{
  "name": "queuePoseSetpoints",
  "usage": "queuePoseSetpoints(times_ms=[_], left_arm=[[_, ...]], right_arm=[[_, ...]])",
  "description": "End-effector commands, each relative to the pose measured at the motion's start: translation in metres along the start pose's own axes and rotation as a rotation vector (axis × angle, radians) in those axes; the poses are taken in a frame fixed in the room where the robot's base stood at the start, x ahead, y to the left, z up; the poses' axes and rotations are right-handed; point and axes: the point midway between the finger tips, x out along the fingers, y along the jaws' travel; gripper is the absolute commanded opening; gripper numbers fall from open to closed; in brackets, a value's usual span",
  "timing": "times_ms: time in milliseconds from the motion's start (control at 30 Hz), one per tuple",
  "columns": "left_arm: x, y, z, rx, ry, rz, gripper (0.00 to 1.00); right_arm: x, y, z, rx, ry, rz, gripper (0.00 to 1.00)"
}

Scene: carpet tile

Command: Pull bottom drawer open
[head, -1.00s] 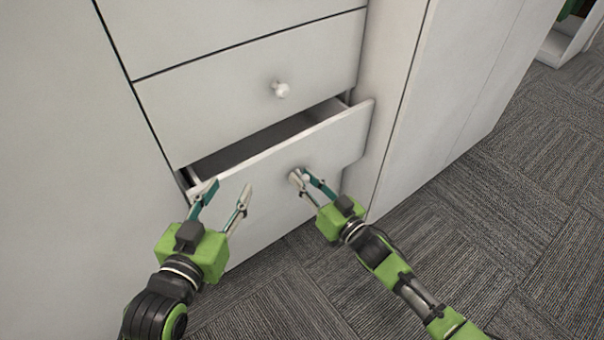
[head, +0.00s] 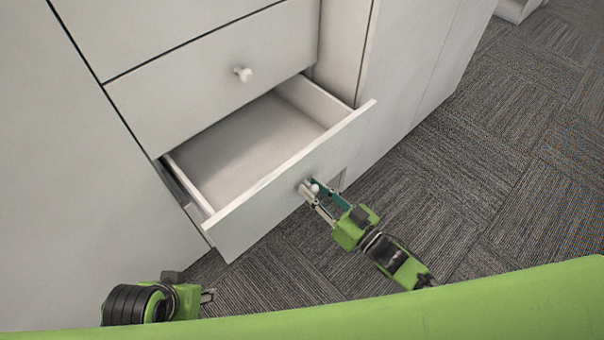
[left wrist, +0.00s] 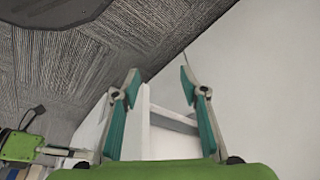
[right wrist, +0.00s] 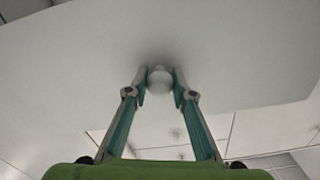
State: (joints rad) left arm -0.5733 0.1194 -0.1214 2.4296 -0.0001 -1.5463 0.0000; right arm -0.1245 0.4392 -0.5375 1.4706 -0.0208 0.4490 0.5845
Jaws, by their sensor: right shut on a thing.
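The bottom drawer (head: 290,165) is white and stands well open, its empty inside showing in the head view. Its round white knob (right wrist: 159,80) is between the fingertips of my right gripper (head: 311,188). My right gripper is shut on the knob, as the right wrist view shows. My left gripper (left wrist: 160,85) is open and empty, with its fingers spread. In the head view it is low at the left, apart from the drawer, and partly hidden.
A closed drawer with a knob (head: 243,74) is above the open one. White cabinet panels (head: 425,70) stand to the right. Grey carpet tile (head: 480,190) is free in front. My own green body part covers the bottom of the head view.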

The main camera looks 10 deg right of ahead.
Motion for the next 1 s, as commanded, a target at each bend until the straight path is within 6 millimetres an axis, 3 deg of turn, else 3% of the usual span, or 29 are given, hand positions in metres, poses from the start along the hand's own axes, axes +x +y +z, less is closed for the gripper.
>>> queuePoseSetpoints(times_ms=[200, 400, 600, 967, 1000], left_arm=[[0.020, 0.001, -0.001, 0.001, -0.014, 0.003, 0.40], [0.044, 0.003, 0.002, 0.003, -0.024, 0.005, 0.40], [0.055, 0.003, 0.004, 0.004, -0.028, 0.006, 0.40], [0.056, 0.003, 0.005, 0.004, -0.027, 0.006, 0.40], [0.056, 0.003, 0.005, 0.004, -0.027, 0.006, 0.40]], right_arm=[[-0.037, 0.000, 0.001, -0.001, -0.008, 0.003, 0.00], [-0.059, 0.001, 0.001, -0.001, -0.008, 0.003, 0.00], [-0.067, 0.001, 0.001, -0.001, -0.006, 0.002, 0.00], [-0.068, 0.001, 0.002, -0.001, -0.005, 0.002, 0.00], [-0.067, 0.001, 0.002, -0.001, -0.005, 0.002, 0.33]])
